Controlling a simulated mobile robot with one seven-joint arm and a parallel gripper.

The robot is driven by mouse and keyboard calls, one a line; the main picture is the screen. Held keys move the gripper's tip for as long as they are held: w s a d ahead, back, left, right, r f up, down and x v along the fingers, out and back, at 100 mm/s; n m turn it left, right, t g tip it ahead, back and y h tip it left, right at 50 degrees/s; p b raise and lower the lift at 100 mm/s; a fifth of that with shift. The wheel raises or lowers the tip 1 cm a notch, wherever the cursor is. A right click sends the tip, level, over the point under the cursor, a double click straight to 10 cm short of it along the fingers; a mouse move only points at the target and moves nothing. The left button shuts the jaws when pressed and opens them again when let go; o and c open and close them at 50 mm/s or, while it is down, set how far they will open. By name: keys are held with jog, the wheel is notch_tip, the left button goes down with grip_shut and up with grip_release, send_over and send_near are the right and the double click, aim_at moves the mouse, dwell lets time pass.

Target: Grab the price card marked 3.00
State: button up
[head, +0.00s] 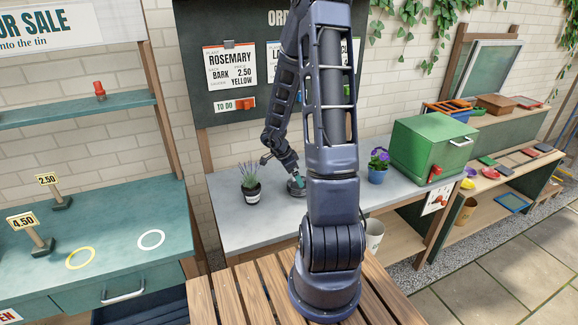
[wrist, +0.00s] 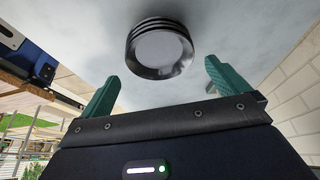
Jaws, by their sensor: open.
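No price card marked 3.00 can be read in either view. Two yellow price cards on dark stands are on the teal counter at the left: one marked 2.50 (head: 47,179) and one marked 4.50 (head: 22,220). My gripper (head: 297,182) is low over the grey bench, right of the potted lavender-like plant, far from both cards. In the wrist view my gripper (wrist: 160,84) has its teal fingers apart with nothing between them. A dark ringed round thing (wrist: 159,50) lies beyond the fingertips; I cannot tell what it is.
The potted plant (head: 250,184) stands left of my gripper on the grey bench (head: 270,228). A purple-flowered blue pot (head: 378,167) and a green box (head: 430,148) stand right. The teal counter (head: 120,208) has a yellow ring (head: 68,260) and a white ring (head: 141,244).

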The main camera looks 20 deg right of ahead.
jog(key=w+a+r+n+t+y, duration=0.1)
jog(key=w+a+r+n+t, duration=0.15)
jog(key=r, duration=0.55)
jog(key=w+a+r+n+t+y, duration=0.1)
jog(key=w+a+r+n+t, duration=0.2)
jog(key=r, duration=0.5)
jog(key=w+a+r+n+t+y, duration=0.1)
jog(key=a+r+n+t+y, duration=0.1)
jog(key=a+r+t, duration=0.45)
jog(key=s+a+r+n+g+y, duration=0.45)
jog(key=s+r+n, duration=0.4)
jog(key=s, duration=0.45)
jog(key=s+d+n+g+h, duration=0.1)
jog(key=s+d+h, duration=0.1)
jog(key=s, duration=0.5)
jog(key=s+d+n+g+h, duration=0.1)
jog(key=s+d+g+h, duration=0.1)
jog(key=s, duration=0.6)
jog(key=shift+s+d+r, duration=0.25)
jog(key=shift+d+r, duration=0.15)
jog(key=shift+d, duration=0.6)
jog(key=shift+c, duration=1.1)
jog(key=c, duration=1.1)
